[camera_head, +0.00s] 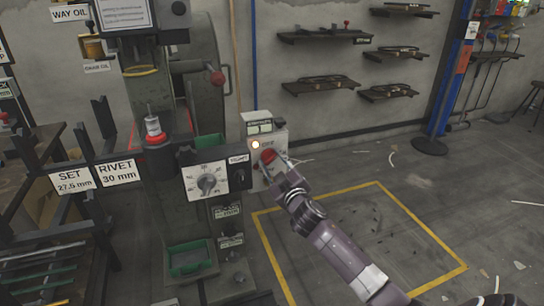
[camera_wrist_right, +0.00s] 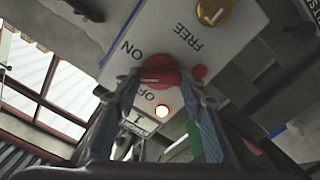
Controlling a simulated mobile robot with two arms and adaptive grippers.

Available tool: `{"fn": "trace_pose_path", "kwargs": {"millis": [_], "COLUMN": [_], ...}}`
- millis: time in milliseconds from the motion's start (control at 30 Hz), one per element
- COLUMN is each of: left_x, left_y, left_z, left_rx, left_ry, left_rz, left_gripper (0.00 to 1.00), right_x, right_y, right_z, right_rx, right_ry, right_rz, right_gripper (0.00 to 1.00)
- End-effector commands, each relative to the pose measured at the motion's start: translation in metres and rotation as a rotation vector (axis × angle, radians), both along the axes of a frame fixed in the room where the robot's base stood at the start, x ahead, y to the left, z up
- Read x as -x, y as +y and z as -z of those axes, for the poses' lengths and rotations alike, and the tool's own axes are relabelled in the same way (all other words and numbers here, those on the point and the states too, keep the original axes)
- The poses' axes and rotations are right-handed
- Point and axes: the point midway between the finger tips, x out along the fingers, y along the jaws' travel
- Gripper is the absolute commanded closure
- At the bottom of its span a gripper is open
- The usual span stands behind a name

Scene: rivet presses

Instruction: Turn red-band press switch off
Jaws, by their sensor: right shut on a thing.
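The switch box (camera_head: 262,130) of the press stands beside the press column, with a red rotary switch (camera_head: 268,156) on its face. In the right wrist view the red switch (camera_wrist_right: 159,71) sits between the printed words ON and OFF. A round lamp (camera_wrist_right: 162,111) near OFF glows; it also shows in the head view (camera_head: 255,144). My right gripper (camera_head: 272,160) is at the switch, its two fingers on either side of the red knob, shut on it. The press (camera_head: 205,95) carries a red band (camera_head: 154,138) around its ram. My left gripper is out of view.
A dial box (camera_head: 208,182) stands to the left of the switch box. A yellow floor outline (camera_head: 385,195) surrounds open floor to the right.

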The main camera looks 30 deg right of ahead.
Motion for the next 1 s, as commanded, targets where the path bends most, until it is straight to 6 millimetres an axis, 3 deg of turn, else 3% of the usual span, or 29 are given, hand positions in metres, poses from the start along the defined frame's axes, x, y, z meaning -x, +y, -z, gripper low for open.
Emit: {"fn": "trace_pose_path", "kwargs": {"millis": [67,100,200,600,1000], "left_x": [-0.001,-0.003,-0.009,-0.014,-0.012], "left_y": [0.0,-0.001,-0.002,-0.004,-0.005], "left_z": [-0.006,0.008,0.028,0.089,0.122], "left_rx": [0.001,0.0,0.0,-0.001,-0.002], "left_ry": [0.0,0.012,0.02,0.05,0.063], "left_rz": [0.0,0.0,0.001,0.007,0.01], "left_gripper": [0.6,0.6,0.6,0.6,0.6], "right_x": [0.0,0.0,0.0,0.0,0.0], "right_y": [0.001,0.001,0.001,0.002,0.002], "right_z": [-0.001,-0.001,-0.001,0.001,0.003], "right_rx": [0.068,0.105,0.198,0.565,0.842], "right_ry": [0.019,0.028,0.05,0.138,0.203], "right_rz": [-0.001,-0.001,-0.001,-0.001,-0.002], "right_gripper": [0.87,0.87,0.87,0.87,0.87]}}
